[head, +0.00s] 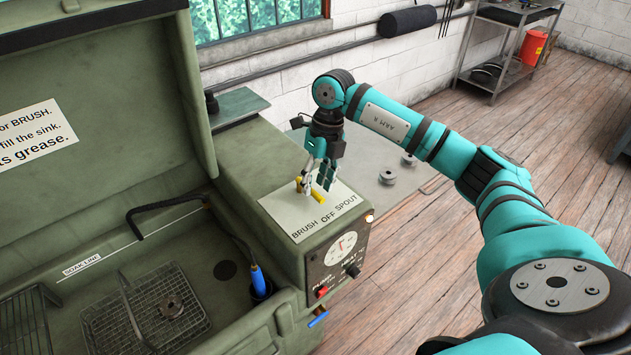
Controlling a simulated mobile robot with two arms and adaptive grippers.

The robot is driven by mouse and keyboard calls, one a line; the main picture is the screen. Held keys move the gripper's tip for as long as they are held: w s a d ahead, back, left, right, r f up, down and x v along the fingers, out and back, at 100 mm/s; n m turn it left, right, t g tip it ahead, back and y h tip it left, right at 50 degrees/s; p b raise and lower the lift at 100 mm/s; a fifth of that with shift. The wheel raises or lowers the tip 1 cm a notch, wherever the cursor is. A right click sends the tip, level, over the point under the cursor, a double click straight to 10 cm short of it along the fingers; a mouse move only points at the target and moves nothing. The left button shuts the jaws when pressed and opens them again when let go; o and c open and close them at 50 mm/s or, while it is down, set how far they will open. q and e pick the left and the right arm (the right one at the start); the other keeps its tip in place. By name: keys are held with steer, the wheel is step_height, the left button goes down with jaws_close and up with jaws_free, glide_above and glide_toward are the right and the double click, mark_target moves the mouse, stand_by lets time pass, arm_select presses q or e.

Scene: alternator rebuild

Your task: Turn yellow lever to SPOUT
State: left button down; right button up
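The yellow lever (318,197) sits on a pale label plate (283,208) on top of the green washer's control box. The plate reads BRUSH, OFF and SPOUT from left to right. The visible end of the lever points towards the OFF and SPOUT side, but its exact setting is hard to tell. My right gripper (317,183) points down at the lever, with its fingers close around it and partly hiding it. Whether the fingers are closed on the lever is too small to tell. My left gripper is not in view.
The open washer sink (220,270) holds wire baskets (110,330) and a blue-handled brush (258,280) on a hose. A gauge (341,248) and a red switch (321,292) are on the box front. A grey table (370,200) with metal parts stands behind.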

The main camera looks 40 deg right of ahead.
steer(key=shift+a+f, duration=0.1)
steer(key=shift+f, duration=0.6)
jaws_close()
